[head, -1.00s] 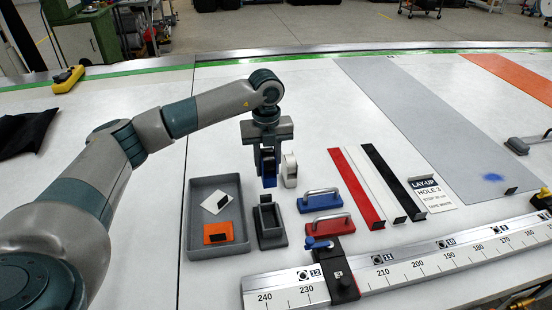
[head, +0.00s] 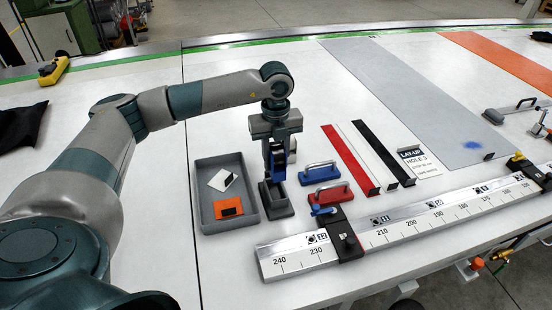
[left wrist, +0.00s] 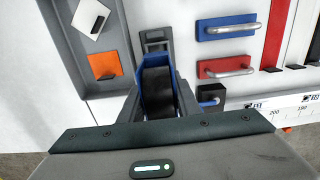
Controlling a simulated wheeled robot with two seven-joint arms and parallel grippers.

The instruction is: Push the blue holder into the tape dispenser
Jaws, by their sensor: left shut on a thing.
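The blue holder (head: 278,160) is held upright between the fingers of my left gripper (head: 276,150), which is shut on it. In the left wrist view the blue holder (left wrist: 157,85) shows blue sides around a dark middle. The dark grey tape dispenser (head: 276,202) stands on the table directly beneath it. In the left wrist view the tape dispenser (left wrist: 155,42) shows partly behind the holder. The holder's lower end is at the dispenser's opening; I cannot tell how deep it sits. My right gripper is not in view.
A grey tray (head: 205,166) with white and orange pieces stands just left. Blue (head: 319,174) and red (head: 331,193) handled blocks stand close on the right, with a long ruler rail (head: 300,257) in front.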

